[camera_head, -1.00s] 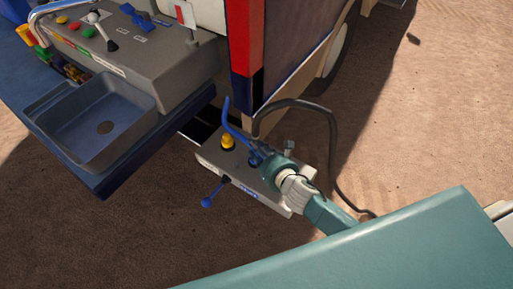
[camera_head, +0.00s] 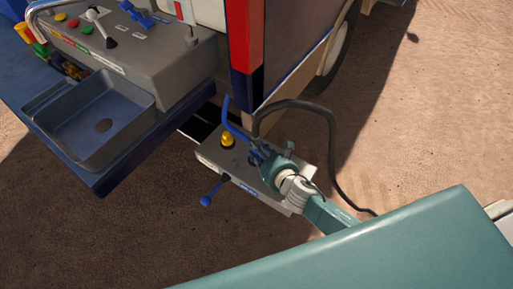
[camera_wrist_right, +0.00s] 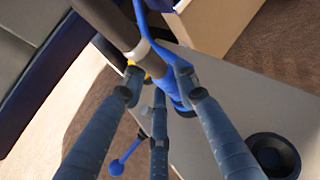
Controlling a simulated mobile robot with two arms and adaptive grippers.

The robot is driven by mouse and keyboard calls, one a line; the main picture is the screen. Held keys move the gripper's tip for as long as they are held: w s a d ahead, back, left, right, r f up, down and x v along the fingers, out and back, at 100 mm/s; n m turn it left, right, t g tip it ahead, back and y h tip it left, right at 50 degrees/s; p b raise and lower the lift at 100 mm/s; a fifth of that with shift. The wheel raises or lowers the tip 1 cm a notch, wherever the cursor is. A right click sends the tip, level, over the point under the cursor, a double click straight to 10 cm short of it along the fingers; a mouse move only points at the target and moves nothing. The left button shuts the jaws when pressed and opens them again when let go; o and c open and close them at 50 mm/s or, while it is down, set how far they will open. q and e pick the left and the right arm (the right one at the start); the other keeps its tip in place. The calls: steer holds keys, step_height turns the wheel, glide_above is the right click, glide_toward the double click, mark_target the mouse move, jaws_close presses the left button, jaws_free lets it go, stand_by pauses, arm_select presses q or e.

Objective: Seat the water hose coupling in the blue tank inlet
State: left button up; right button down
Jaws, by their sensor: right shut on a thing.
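My right gripper (camera_head: 260,153) is at the top of a low grey box, beside the blue pipe (camera_head: 233,125). It is shut on the end of the dark water hose (camera_head: 325,112), which arcs up and over behind it. In the right wrist view the gripper's fingers (camera_wrist_right: 160,88) surround the hose coupling. The dark hose (camera_wrist_right: 112,20) carries a pale ring (camera_wrist_right: 139,49) there. A blue fitting (camera_wrist_right: 181,103), likely the tank inlet, shows close to the fingertips. I cannot tell whether the coupling sits inside it. My left gripper is not in view.
The grey box (camera_head: 285,206) carries a yellow knob (camera_head: 228,141) and a blue-handled lever (camera_head: 206,200). A black round cap (camera_wrist_right: 272,156) sits on the box. A console with a sink (camera_head: 103,145) stands left. A cart corner (camera_head: 246,75) rises just behind. Bare ground lies right.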

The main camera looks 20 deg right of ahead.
steer(key=c, duration=1.3)
jaws_free()
steer(key=shift+o, duration=0.2)
steer(key=shift+f, duration=0.1)
